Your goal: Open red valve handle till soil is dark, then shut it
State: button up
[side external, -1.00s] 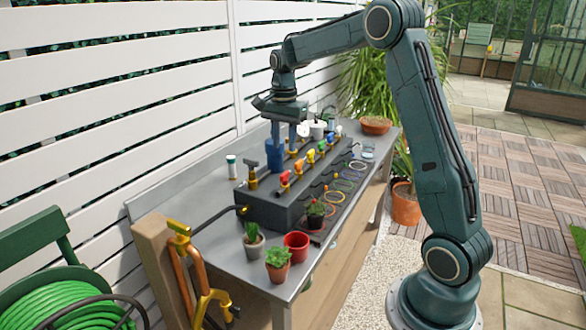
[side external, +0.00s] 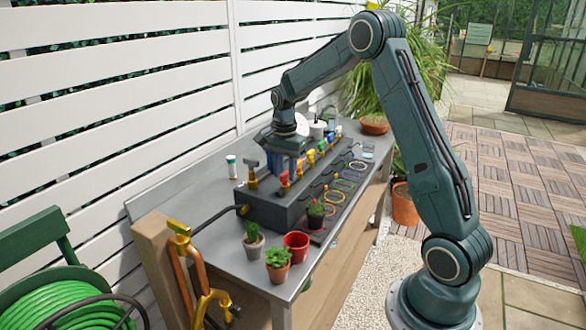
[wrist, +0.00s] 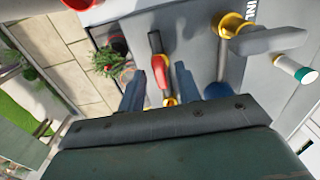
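The red valve handle (side external: 284,178) is on the dark manifold box (side external: 262,207). It also shows in the wrist view (wrist: 155,68), lying between my fingers. My gripper (wrist: 160,82) is open, one finger on each side of the handle with gaps visible; it also shows over the manifold in the side view (side external: 284,160). A small potted plant (side external: 316,212) stands in front of the manifold, near the red valve's outlet, and shows in the wrist view (wrist: 112,60). Its soil is too small and leaf-covered to judge its colour.
Orange, yellow, green and blue valve handles (side external: 310,157) line up behind the red one. A brass-based inlet valve with a grey lever (side external: 252,175) stands at the near end. A red pot (side external: 296,245) and two potted plants (side external: 277,264) stand on the near bench.

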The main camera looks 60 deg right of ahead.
grip_shut()
jog(key=shift+n, duration=0.4)
jog(key=n, duration=1.2)
jog(key=shift+n, duration=0.3)
jog(key=n, duration=0.4)
jog(key=shift+n, duration=0.3)
